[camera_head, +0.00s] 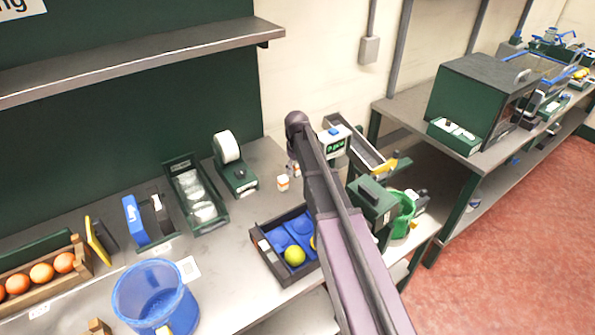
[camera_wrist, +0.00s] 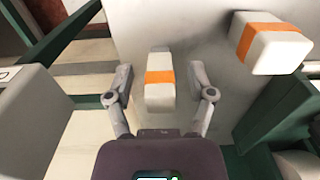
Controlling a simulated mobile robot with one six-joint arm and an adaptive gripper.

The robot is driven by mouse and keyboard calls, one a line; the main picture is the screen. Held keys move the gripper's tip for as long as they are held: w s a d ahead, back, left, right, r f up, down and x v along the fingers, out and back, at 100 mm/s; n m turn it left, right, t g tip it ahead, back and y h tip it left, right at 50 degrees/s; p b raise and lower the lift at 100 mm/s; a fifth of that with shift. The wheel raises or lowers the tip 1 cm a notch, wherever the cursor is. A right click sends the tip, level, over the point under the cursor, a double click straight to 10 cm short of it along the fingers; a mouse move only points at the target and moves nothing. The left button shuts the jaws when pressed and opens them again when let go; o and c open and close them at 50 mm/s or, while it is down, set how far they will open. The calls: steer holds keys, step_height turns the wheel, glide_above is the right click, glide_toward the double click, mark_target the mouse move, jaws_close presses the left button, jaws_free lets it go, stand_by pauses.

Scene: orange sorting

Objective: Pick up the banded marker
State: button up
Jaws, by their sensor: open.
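A white marker with an orange band (camera_wrist: 159,94) stands between the fingers of my gripper (camera_wrist: 160,76) in the wrist view. The gripper is open, with a visible gap between each finger and the marker. A second white block-like piece with an orange band (camera_wrist: 272,40) is to the upper right, outside the fingers. In the head view, a small white marker with an orange band (camera_head: 283,183) stands on the bench, with another partly hidden beside my arm. My gripper is mostly hidden behind the arm there.
A dark tray (camera_head: 262,250) with blue inserts and a yellow-green ball (camera_head: 294,255) lies in front of the markers. A green tape dispenser (camera_head: 238,176) stands to the left. A green box (camera_head: 372,203) and a small scale-like device (camera_head: 335,140) are to the right.

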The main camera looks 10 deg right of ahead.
stand_by(0.3)
jaws_close()
steer(key=shift+r, duration=0.15)
stand_by(0.3)
step_height(320, 180, up, 10)
steer(key=p, duration=1)
stand_by(0.6)
steer(key=shift+f+b, duration=0.35)
steer(key=shift+f, duration=0.15)
steer(key=shift+s, duration=0.15)
